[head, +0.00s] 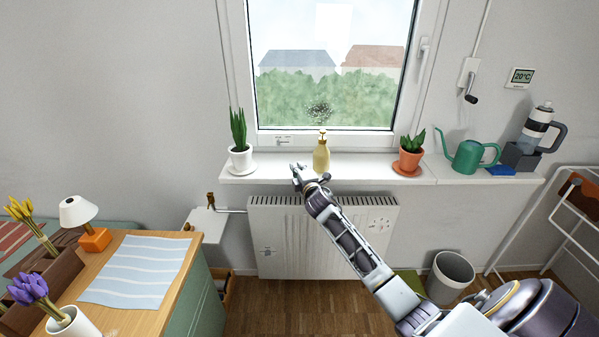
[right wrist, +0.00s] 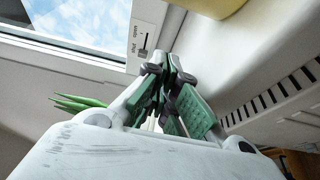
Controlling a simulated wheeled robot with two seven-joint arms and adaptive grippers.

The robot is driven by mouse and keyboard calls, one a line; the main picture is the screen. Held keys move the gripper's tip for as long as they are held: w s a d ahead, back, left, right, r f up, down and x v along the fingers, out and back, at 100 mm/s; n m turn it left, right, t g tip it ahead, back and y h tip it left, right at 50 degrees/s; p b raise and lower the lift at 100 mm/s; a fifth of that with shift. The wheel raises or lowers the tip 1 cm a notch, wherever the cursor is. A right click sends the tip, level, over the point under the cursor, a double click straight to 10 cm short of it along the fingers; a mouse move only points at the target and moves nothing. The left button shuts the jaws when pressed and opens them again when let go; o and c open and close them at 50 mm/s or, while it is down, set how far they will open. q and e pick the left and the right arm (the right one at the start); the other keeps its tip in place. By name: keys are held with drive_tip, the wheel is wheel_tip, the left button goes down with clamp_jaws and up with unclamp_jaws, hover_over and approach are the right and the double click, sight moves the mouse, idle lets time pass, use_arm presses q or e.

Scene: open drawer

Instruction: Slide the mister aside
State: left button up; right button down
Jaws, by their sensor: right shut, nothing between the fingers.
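The mister (head: 321,156) is a yellow-gold bottle with a pump top. It stands upright on the white windowsill (head: 272,170), in front of the window. My right gripper (head: 298,168) is at the sill just left of the mister, shut and empty. In the right wrist view the shut fingertips (right wrist: 168,62) point along the sill, and the mister's yellow lower part (right wrist: 214,6) shows at the top edge, apart from the fingers. My left gripper is not in view.
A potted plant (head: 240,152) stands left on the sill and another (head: 410,155) right, with a green watering can (head: 468,155) beyond it. The radiator (head: 280,230) is below.

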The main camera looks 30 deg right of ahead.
sight(322, 154)
drive_tip(key=shift+w+d, duration=0.15)
drive_tip(key=shift+w, duration=0.55)
drive_tip(key=shift+s+d, duration=0.4)
drive_tip(key=shift+d, duration=0.2)
drive_tip(key=shift+s+d+p, duration=0.3)
drive_tip(key=shift+s+d, duration=0.4)
drive_tip(key=shift+d, duration=0.35)
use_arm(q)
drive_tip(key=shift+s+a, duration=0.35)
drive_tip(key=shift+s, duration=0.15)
use_arm(e)
drive_tip(key=shift+d, duration=0.1)
